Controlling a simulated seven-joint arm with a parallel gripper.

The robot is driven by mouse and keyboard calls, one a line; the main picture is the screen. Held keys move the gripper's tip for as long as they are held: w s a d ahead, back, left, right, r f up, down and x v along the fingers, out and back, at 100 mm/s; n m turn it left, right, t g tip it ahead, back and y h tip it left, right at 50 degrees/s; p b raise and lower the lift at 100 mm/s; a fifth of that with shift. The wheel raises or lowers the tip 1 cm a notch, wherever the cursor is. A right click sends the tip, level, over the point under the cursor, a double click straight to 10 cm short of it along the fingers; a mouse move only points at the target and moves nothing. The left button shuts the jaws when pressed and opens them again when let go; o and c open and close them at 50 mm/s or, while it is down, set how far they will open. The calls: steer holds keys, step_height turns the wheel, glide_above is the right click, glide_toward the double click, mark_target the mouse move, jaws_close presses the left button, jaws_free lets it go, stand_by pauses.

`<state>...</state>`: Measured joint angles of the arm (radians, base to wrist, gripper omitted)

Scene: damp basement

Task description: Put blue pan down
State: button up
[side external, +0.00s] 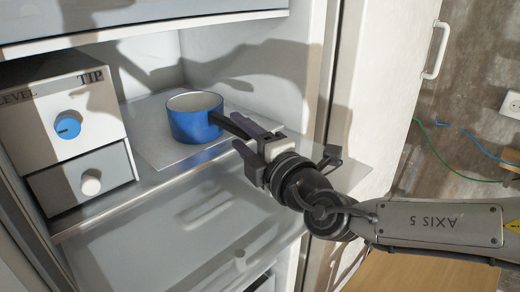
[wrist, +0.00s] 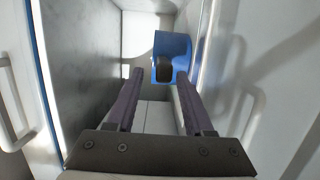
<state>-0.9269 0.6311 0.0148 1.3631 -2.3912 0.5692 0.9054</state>
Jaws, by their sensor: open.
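The blue pan (side external: 195,118) stands upright on a grey metal plate (side external: 160,148) inside an open white cabinet. Its dark handle (side external: 228,124) points right, toward my gripper. My gripper (side external: 245,137) is open, with its two dark fingers around or close beside the handle's end. In the wrist view the pan (wrist: 176,48) shows ahead, with the dark handle end (wrist: 164,71) between the lines of the two fingers of my gripper (wrist: 158,90). I cannot tell whether a finger touches the handle.
A white box with a blue knob (side external: 68,125) and a drawer (side external: 85,180) stands left of the pan. A clear shelf or tray (side external: 185,220) lies below and in front. The open cabinet door (side external: 385,70) is on the right, close to my arm. The cabinet wall is behind the pan.

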steer(key=shift+v, duration=3.1)
